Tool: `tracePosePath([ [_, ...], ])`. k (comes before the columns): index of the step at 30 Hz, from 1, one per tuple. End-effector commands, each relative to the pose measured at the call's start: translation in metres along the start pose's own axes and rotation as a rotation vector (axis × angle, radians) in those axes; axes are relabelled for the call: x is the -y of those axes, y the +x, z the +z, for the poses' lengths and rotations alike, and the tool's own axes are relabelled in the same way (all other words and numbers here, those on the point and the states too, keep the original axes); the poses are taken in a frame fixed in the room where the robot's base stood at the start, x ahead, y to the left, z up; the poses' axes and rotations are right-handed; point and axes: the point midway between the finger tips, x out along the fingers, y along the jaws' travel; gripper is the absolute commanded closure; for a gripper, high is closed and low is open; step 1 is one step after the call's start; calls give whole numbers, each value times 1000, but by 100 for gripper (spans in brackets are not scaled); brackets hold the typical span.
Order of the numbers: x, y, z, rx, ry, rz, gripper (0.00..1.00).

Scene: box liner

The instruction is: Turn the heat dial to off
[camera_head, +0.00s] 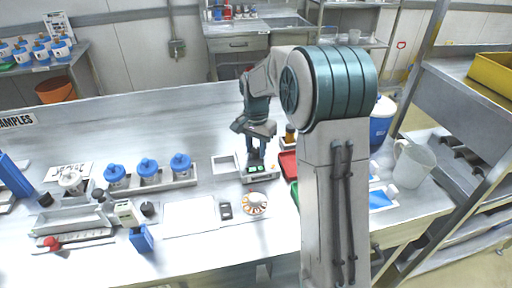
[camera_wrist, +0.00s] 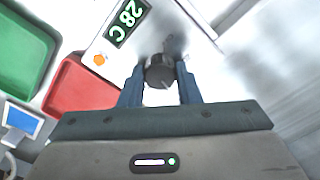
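The heat dial (camera_wrist: 160,73) is a dark round knob with a thin pale pointer mark near its lower edge in the wrist view. It sits on a small white hot plate (camera_head: 262,176), beside a green display (camera_wrist: 127,22) that reads 28 C. My gripper (camera_wrist: 160,70) reaches down to the dial with its two blue fingers on either side. The fingertips appear to touch both sides of the dial. In the head view my gripper (camera_head: 256,158) stands over the hot plate and hides the dial. The dial's setting marks are not readable.
A red tray (camera_head: 288,164) and a green tray (camera_wrist: 27,52) lie close beside the hot plate. Blue-lidded jars (camera_head: 148,169), a round orange-and-white dish (camera_head: 254,204) and a white jug (camera_head: 412,164) stand on the bench.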

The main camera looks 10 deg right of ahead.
Motion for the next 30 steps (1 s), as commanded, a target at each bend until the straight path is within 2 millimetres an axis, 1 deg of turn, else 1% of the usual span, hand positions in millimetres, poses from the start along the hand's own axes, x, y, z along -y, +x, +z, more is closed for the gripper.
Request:
tracePosePath([
  [8,0,0,0,0,-15,0,93],
  [14,0,-1,0,0,-89,0,93],
  [20,0,-1,0,0,-234,0,93],
  [30,0,-1,0,0,-554,0,93],
])
